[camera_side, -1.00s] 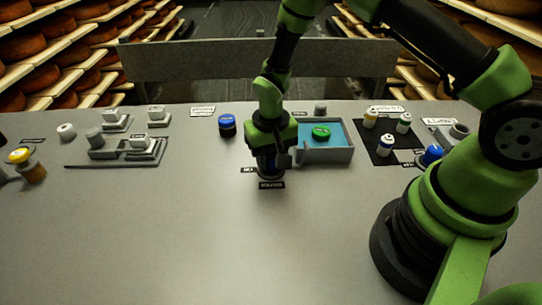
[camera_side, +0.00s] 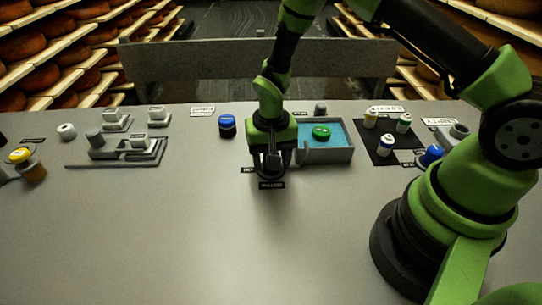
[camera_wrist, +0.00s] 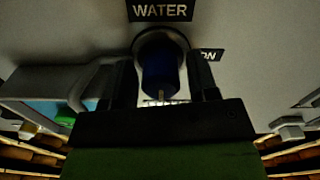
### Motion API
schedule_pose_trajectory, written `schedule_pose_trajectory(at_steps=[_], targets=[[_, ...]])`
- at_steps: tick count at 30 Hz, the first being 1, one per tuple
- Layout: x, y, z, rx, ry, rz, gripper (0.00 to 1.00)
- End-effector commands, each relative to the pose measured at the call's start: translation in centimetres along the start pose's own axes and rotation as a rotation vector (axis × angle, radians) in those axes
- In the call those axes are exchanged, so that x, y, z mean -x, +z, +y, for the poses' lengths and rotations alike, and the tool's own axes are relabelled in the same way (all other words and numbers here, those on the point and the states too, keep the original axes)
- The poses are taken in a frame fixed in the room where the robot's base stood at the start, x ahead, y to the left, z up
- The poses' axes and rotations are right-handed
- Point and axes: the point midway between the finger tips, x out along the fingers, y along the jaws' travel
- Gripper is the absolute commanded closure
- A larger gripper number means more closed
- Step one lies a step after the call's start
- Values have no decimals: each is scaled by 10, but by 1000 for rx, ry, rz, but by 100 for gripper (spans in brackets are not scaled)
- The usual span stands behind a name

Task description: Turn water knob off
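The blue water knob (camera_wrist: 160,68) stands on a round base in the wrist view, with a pale pointer mark on its lower edge. Another label below the knob is mostly hidden. My gripper (camera_wrist: 163,80) has one finger on each side of the knob, with narrow gaps seeming to show, so it looks open around it. In the side view my gripper (camera_side: 270,163) points down over the knob, just behind the WATER label (camera_side: 271,185). The knob is mostly hidden there.
A grey basin (camera_side: 345,155) with blue inside and a green round piece (camera_side: 321,132) stands close on the right. A blue-topped jar (camera_side: 227,126) stands to the left. Small bottles (camera_side: 386,146) sit on a dark mat at right. The front table is clear.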

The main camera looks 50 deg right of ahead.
Motion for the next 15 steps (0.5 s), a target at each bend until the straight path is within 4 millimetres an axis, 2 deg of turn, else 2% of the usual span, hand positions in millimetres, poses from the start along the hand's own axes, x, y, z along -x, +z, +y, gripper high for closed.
schedule_pose_trajectory(at_steps=[10,15], targets=[[2,-1,0,3,-2,3,39],[22,-1,-1,2,-4,5,39]])
